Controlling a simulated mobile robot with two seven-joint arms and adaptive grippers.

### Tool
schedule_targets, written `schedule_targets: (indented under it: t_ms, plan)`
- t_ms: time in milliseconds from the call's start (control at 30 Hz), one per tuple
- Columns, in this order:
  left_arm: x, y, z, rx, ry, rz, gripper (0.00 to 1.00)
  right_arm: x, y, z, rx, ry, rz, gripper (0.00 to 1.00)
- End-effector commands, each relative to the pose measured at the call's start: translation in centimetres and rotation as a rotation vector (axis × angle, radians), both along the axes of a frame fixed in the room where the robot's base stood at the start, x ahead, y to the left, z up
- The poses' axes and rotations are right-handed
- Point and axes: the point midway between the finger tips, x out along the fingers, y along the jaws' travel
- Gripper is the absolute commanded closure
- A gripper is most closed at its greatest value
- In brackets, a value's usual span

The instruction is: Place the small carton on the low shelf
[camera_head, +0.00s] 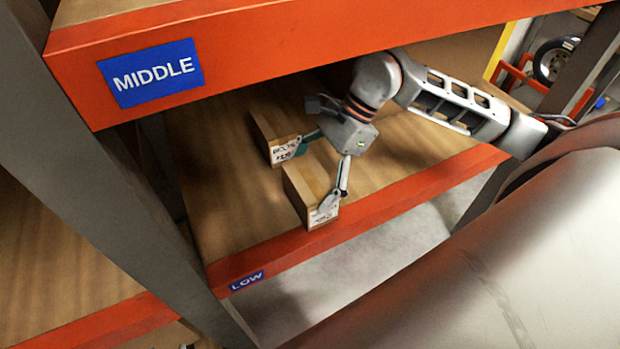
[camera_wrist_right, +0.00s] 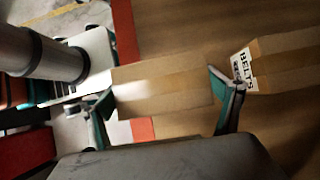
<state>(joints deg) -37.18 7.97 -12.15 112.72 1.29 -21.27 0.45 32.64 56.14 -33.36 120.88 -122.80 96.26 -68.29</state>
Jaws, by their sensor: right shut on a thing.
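The small carton (camera_head: 301,188) is a brown box with a white label on its front end. It is at the front of the low shelf (camera_head: 225,215), its label end by the orange front edge. My right gripper (camera_head: 320,172) is shut on it, one finger on each side. In the right wrist view the carton (camera_wrist_right: 165,88) sits between the fingertips of my right gripper (camera_wrist_right: 160,98). It looks level and at the shelf surface; I cannot tell whether it bears fully on the board. My left gripper is not in view.
A second labelled carton (camera_head: 268,130) stands just beyond on the low shelf; its label reads BELTS in the right wrist view (camera_wrist_right: 280,62). The orange middle shelf beam (camera_head: 300,40) hangs above my right arm. A grey upright (camera_head: 100,170) stands at the left. Bare board lies left of the cartons.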

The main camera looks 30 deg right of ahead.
Motion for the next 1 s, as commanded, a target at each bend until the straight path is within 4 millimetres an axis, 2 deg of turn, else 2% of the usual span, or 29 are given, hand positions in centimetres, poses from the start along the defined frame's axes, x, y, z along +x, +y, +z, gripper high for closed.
schedule_targets:
  t_ms: [333, 467, 567, 700, 1000]
  plan:
    - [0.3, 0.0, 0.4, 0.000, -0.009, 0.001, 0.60, 0.0, 0.0, 0.1, 0.000, 0.000, 0.000, 0.00]
    - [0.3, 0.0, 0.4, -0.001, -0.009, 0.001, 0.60, 0.1, -0.4, 0.8, -0.001, -0.003, -0.001, 0.00]
    - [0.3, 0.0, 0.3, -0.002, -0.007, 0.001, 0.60, 0.0, -1.3, 2.0, -0.003, -0.005, -0.002, 0.00]
    - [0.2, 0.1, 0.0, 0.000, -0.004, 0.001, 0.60, -0.1, -2.9, 4.6, -0.004, -0.004, -0.003, 0.00]
    - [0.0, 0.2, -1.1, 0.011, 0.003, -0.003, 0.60, -0.7, -9.4, 4.1, -0.006, 0.006, -0.006, 0.00]
